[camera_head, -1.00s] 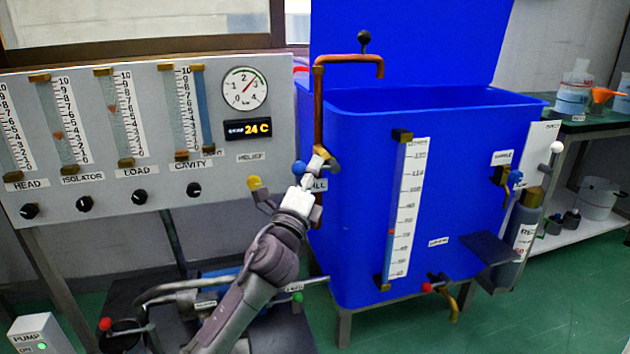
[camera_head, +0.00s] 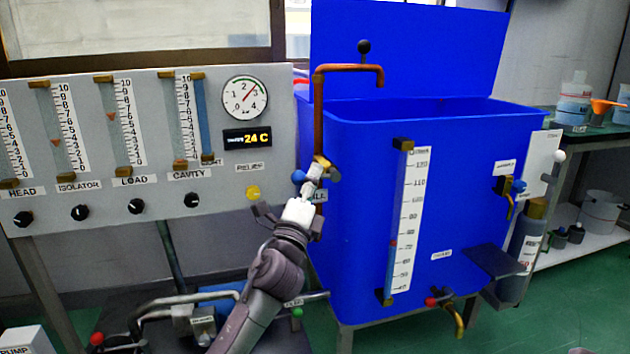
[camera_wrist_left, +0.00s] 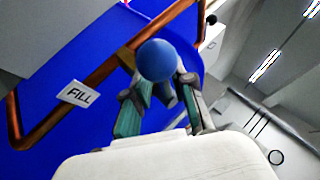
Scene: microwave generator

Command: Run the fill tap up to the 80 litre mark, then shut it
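The fill tap's blue ball handle (camera_head: 299,177) sits left of the copper pipe (camera_head: 319,120), above the partly covered FILL label. My left gripper (camera_head: 314,178) is at the tap. In the wrist view its two fingers (camera_wrist_left: 163,88) stand apart, with the blue ball (camera_wrist_left: 157,60) at their tips; contact is unclear. The FILL label (camera_wrist_left: 78,94) shows beside them. On the blue tank (camera_head: 350,190), the white gauge scale (camera_head: 408,220) has a red marker (camera_head: 393,243) roughly between 70 and 80. No water shows at the spout (camera_head: 380,80). My right gripper is out of view.
A grey panel (camera_head: 60,225) with gauges and knobs stands left, its yellow relief knob (camera_head: 253,192) close to my left gripper. The tank also carries a sample tap (camera_head: 510,190) and a red-handled lower tap (camera_head: 431,302). Pipework lies below my arm.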

